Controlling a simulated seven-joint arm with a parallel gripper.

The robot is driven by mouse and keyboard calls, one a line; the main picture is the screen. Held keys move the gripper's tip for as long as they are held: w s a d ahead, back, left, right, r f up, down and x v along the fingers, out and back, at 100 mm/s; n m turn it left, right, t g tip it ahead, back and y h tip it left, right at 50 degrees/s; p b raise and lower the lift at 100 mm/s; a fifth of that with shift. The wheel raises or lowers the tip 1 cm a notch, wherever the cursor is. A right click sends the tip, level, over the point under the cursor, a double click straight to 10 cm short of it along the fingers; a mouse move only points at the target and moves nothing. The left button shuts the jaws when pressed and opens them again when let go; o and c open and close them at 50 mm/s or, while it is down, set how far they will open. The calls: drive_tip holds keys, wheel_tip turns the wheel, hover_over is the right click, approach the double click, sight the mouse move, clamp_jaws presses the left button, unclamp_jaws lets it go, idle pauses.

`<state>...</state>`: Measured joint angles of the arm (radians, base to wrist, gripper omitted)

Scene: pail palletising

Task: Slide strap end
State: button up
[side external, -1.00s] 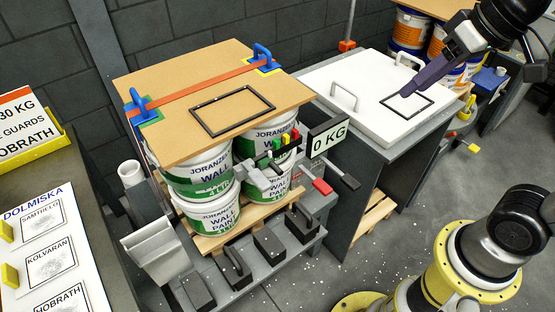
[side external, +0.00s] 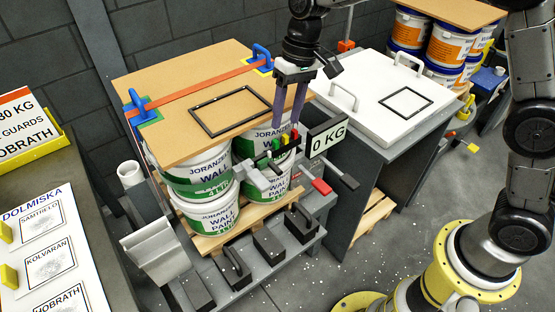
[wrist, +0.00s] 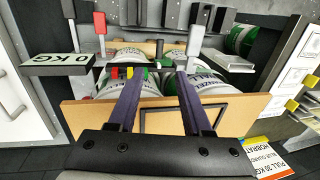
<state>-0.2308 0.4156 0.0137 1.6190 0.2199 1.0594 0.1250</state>
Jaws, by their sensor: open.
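An orange strap (side external: 205,78) lies across the tan board (side external: 180,130) on top of the stacked paint pails (side external: 210,170). One strap end has a blue handle (side external: 141,104) on a green and blue corner piece at the left. The other has a blue handle (side external: 262,58) on a yellow and blue piece at the back. My gripper (side external: 286,124) points down, open and empty, at the board's right edge, close to small coloured pieces (side external: 284,143). The wrist view shows its two purple fingers (wrist: 160,76) apart, with the board (wrist: 85,115) below; the strap cannot be made out there.
A black frame (side external: 232,110) lies on the board. A "0 KG" display (side external: 328,138) and a red-tipped lever (side external: 321,186) stand close to my gripper. A white lidded table (side external: 365,100) with a handle is to the right. Black weights (side external: 268,243) sit on the low shelf.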

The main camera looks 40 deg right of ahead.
sight(276, 167)
drive_tip(key=f, duration=0.4)
drive_tip(key=a+f, duration=0.1)
drive_tip(key=f, duration=0.3)
drive_tip(key=a+f, duration=0.1)
drive_tip(key=f, duration=0.4)
drive_tip(key=shift+a, duration=0.25)
clamp_jaws()
drive_tip(key=shift+r, duration=0.1)
idle(0.8)
